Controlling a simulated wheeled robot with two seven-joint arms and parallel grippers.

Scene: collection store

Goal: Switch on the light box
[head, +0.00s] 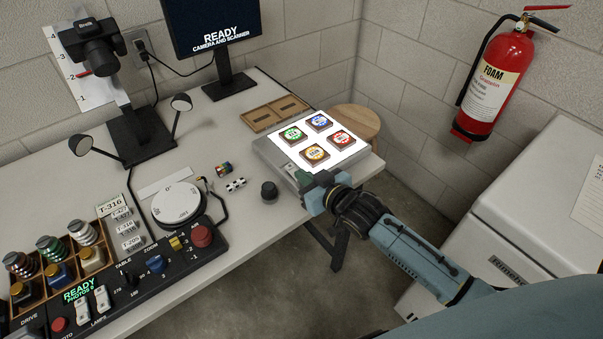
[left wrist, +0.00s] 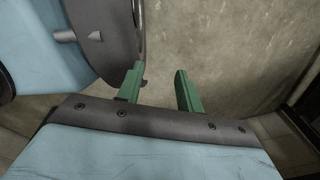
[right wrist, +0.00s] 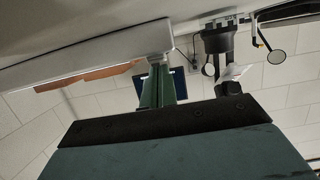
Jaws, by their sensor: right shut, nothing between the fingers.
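The light box (head: 272,160) lies at the right end of the table, and its top panel glows bright white. Several small square items with coloured round labels stand on the lit panel. My right gripper (head: 304,180) is shut and empty, with its green fingertips at the box's near left corner; whether they touch it I cannot tell. In the right wrist view the closed fingers (right wrist: 158,86) are just by the edge of the pale box (right wrist: 95,54). The switch itself is hidden or too small to make out. My left gripper (left wrist: 160,90) is open and empty, away from the table.
A black knob (head: 269,190) stands on the table left of my right gripper. A brown wooden tray (head: 262,119) lies behind the box, and a round stool (head: 362,121) stands beyond it. A control panel (head: 140,284) and turntable (head: 178,204) are to the left.

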